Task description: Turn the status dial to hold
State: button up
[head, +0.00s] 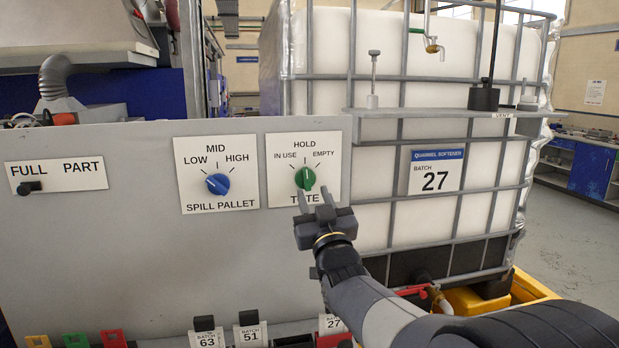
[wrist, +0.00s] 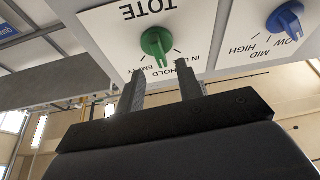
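The status dial is a green knob (head: 305,178) on a white TOTE plate (head: 330,180) marked IN USE, HOLD and EMPTY. Its ridge stands about upright in the head view, toward the HOLD mark at the top. In the wrist view, which is upside down, the green knob (wrist: 157,42) has its ridge between the EMPTY and IN USE ticks, toward HOLD. My gripper (head: 314,195) is open and empty, just in front of and below the knob. In the wrist view my gripper's fingers (wrist: 160,82) stand apart, with the knob beyond their tips; no contact shows.
A blue SPILL PALLET dial (head: 218,184) sits left of the green knob. A FULL/PART slider (head: 30,188) is at far left. A caged white tank (head: 400,210) stands behind at right. Numbered tags (head: 250,334) and coloured holders (head: 112,338) line the panel's lower edge.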

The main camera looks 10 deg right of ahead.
aim_at(307, 180)
jog(key=shift+p+x, duration=0.75)
jog(key=shift+x, duration=1.6)
jog(key=shift+c, duration=0.5)
grip_shut()
